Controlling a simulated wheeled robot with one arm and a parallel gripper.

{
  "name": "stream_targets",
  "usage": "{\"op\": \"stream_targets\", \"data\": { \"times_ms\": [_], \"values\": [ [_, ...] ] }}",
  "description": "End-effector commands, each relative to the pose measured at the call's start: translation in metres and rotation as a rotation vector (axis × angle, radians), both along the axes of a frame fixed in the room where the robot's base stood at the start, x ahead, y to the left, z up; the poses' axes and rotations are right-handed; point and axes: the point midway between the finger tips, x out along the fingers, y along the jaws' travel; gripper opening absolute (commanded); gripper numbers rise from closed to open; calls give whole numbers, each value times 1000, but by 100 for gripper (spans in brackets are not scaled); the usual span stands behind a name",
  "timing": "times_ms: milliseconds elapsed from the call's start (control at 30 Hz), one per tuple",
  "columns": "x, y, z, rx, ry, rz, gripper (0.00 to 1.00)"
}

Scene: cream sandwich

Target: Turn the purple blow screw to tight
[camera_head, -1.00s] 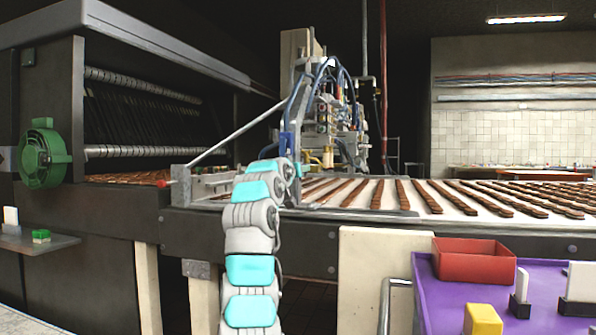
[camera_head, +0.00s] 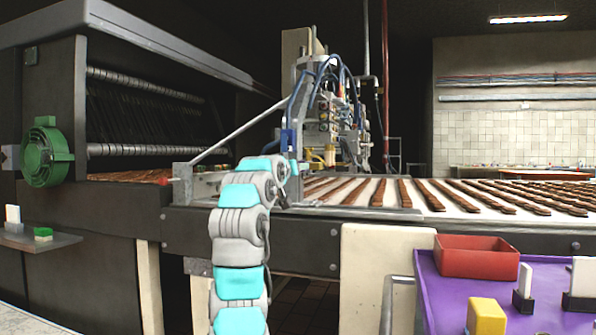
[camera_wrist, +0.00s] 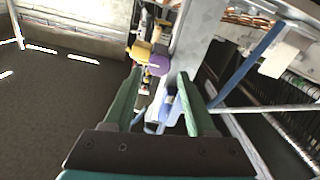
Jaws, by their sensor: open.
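The purple screw (camera_wrist: 158,65) shows in the wrist view as a small round knob on the machine, beside a yellow knob (camera_wrist: 140,51). My gripper (camera_wrist: 160,73) is open, with one green finger on each side of the picture's middle. The purple screw appears between and beyond the fingertips; I cannot tell how far off it is, and I see no contact. In the head view my arm covers the gripper, and I cannot make out the purple screw on the machine (camera_head: 327,105).
A blue part (camera_wrist: 169,102) and a metal frame lie close to the fingers. In the head view a conveyor (camera_head: 385,192) carries rows of brown bars. A purple table (camera_head: 450,300) at the lower right holds a red tray (camera_head: 478,270) and a yellow block (camera_head: 486,316).

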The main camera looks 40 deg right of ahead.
Motion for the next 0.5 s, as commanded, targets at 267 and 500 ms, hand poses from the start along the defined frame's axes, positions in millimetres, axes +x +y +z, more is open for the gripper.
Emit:
{"op": "stream_targets", "data": {
  "times_ms": [267,500],
  "values": [
    [-13,24,0,-1,-2,0,57],
    [-14,26,0,0,0,0,57]
  ]
}}
